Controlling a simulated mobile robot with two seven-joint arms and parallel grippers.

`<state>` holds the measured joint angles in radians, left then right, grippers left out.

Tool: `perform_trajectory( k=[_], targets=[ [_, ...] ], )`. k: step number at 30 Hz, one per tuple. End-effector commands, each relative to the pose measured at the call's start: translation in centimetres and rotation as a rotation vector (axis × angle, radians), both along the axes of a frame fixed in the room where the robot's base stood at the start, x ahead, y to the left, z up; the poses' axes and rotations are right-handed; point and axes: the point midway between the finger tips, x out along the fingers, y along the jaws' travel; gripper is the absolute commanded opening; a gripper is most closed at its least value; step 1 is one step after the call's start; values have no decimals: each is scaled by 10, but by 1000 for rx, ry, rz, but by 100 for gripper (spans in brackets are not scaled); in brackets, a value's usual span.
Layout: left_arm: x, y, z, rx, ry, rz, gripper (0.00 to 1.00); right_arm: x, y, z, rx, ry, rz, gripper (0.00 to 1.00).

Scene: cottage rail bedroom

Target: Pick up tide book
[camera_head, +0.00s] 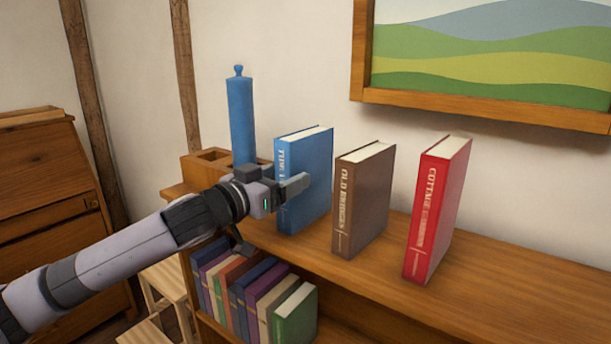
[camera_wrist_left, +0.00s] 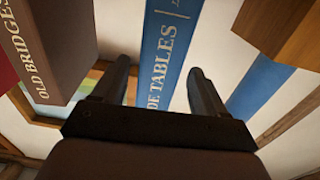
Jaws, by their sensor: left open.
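The tide book is the blue book (camera_head: 312,172) standing upright on the shelf top, its spine reading "TIDE" in part. In the left wrist view the blue spine (camera_wrist_left: 168,50) reads "DE TABLES" and lies between the two fingers. My left gripper (camera_head: 290,188) is open at the spine in the head view, covering part of it. In the left wrist view the left gripper (camera_wrist_left: 160,90) has its fingers apart, one each side of the book. I cannot tell whether they touch it. My right gripper is not in view.
A brown book (camera_head: 364,200) titled "OLD BRIDGES" stands close to the right, then a red book (camera_head: 438,208). Behind my gripper are a blue cylinder (camera_head: 241,120) and a wooden holder (camera_head: 196,167). Several books fill the shelf below. The shelf top (camera_head: 500,285) is clear at right.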

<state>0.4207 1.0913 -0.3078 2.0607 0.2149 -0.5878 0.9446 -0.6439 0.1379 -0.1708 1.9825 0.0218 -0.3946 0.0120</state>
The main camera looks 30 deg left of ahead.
Motion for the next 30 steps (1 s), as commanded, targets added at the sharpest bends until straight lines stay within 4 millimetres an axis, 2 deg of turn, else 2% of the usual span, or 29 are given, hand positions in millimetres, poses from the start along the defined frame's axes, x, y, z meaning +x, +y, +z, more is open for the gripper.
perform_trajectory(
  k=[2, 9, 19, 20, 24, 26, 30],
  targets=[
    [9, -3, 5, -2, -3, 0, 72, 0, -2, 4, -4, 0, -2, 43],
    [32, -6, 4, -1, -1, 1, 72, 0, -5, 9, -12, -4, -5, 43],
    [36, -7, 2, 1, 0, 0, 72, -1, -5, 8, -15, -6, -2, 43],
    [36, -7, 2, 1, 0, 0, 69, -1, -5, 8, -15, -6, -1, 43],
    [36, -7, 2, 1, 0, 0, 24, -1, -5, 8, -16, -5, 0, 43],
    [36, -7, 2, 1, 0, 0, 4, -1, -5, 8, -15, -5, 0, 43],
    [36, -7, 6, 1, -8, -1, 5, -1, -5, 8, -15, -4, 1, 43]
  ],
)
